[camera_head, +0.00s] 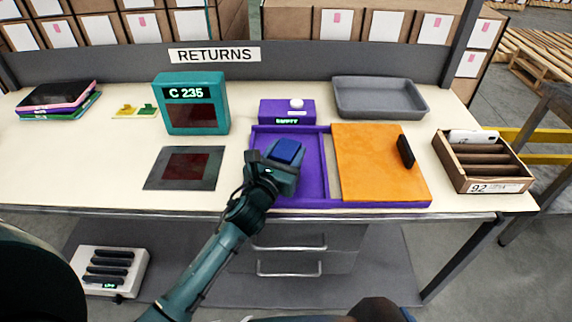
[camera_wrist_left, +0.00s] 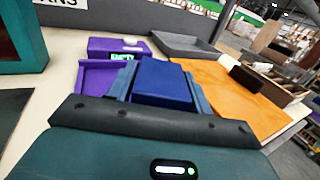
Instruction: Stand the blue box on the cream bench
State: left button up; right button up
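A small dark blue box (camera_head: 286,151) is between the fingers of my left gripper (camera_head: 284,160), above the purple tray (camera_head: 320,175) in the head view. In the left wrist view the blue box (camera_wrist_left: 164,84) fills the space between the two fingers, which press on its left and right sides. The box's lower part is hidden by the gripper. The cream bench (camera_head: 105,175) spans the head view, with bare top at the left. My right gripper does not show.
An orange mat (camera_head: 370,160) with a black upright block (camera_head: 405,151) lies right of the tray. Behind are a purple device (camera_head: 275,108), a teal display (camera_head: 190,92) and a grey bin (camera_head: 380,97). A dark panel (camera_head: 186,167) lies left; a slotted box (camera_head: 485,172) stands right.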

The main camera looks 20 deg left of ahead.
pick_arm(q)
jog(key=c, duration=0.8)
